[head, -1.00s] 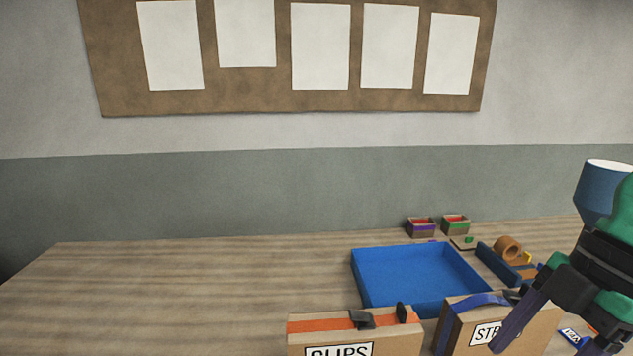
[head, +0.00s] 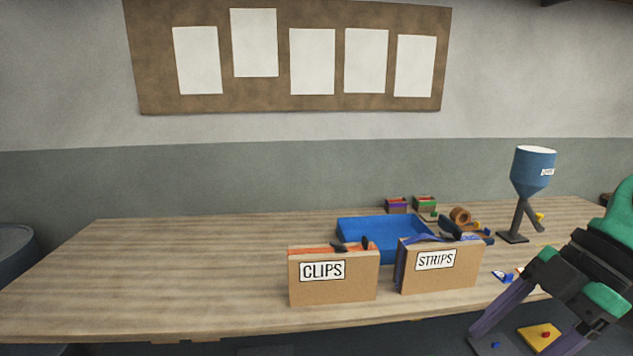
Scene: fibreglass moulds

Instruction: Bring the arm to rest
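My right gripper (head: 514,343) is at the lower right in the head view, in front of the table's front edge. Its two fingers are spread apart, with nothing seen between them. It is apart from the cardboard box marked STRIPS (head: 440,272), which stands upright to its left on the table. My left arm and gripper are not in view.
The wooden table (head: 190,270) is clear on its left half. A CLIPS box (head: 333,285) stands near its front edge, with a blue tray (head: 350,228) behind. A blue hopper on a stand (head: 534,172) and small parts are at right. A yellow piece (head: 540,337) shows below the table edge.

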